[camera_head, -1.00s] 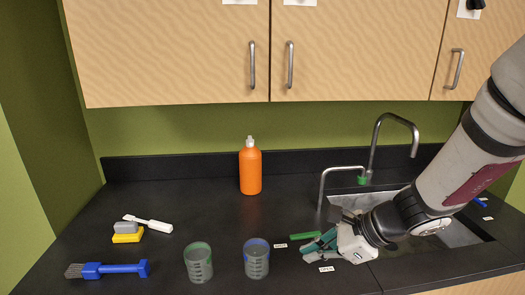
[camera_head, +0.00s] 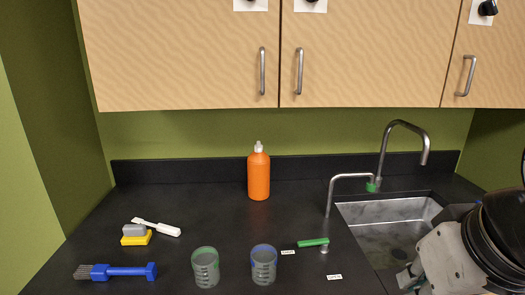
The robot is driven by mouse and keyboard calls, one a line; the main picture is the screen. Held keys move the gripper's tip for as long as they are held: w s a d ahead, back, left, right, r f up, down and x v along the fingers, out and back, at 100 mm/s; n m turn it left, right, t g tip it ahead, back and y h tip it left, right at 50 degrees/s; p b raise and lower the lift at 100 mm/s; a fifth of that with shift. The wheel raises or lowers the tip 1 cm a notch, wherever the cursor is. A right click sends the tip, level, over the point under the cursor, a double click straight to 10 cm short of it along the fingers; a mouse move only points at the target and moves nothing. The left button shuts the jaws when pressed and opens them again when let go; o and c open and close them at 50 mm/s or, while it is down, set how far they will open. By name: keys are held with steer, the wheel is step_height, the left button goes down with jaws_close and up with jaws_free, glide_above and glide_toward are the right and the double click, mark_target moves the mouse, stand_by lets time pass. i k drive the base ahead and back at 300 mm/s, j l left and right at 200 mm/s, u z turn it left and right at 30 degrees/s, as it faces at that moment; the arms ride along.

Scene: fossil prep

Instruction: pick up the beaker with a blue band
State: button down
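The beaker with a blue band (camera_head: 264,267) stands upright on the black counter, near the front middle. It is clear grey with a blue rim and dark markings. A similar beaker with a green band (camera_head: 205,268) stands to its left, a small gap apart. My gripper is at the lower right, over the front of the sink, well to the right of the blue-banded beaker.
An orange bottle (camera_head: 258,176) stands behind the beakers. A green-handled tool (camera_head: 313,242) and small labels lie right of the beakers. The sink (camera_head: 385,212) is at right.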

mark_target(264, 257)
steer(key=i+l+u, duration=0.15)
steer(key=u, duration=0.2)
steer(key=i+l+u, duration=0.2)
steer(key=u, duration=0.2)
